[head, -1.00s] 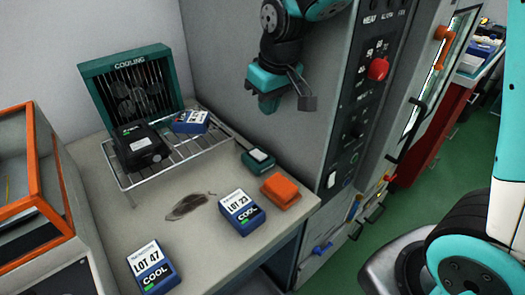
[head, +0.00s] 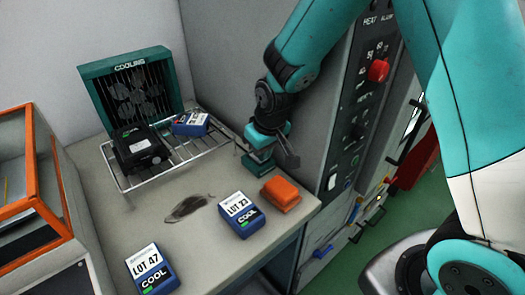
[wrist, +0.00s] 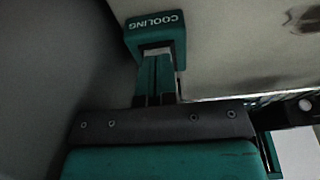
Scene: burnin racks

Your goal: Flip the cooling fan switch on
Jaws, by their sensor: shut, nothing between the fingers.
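The cooling switch box (head: 256,167) is a small teal box on the bench, right of the wire rack. In the wrist view, its teal face (wrist: 155,27) reads COOLING, and a pale part shows beside my fingertips. My gripper (head: 263,150) is shut and empty, pointing down at the box. In the wrist view, its teal fingers (wrist: 155,58) are together and overlap the pale part, hiding much of it; contact and the switch's position cannot be told. The teal cooling fan (head: 137,92) stands behind the rack; I cannot tell whether it turns.
The wire rack (head: 185,160) holds a black device (head: 138,150) and a blue box (head: 190,123). An orange block (head: 281,193), the LOT 23 box (head: 241,214) and the LOT 47 box (head: 152,270) lie on the bench. The grey cabinet with a red knob (head: 378,70) stands right.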

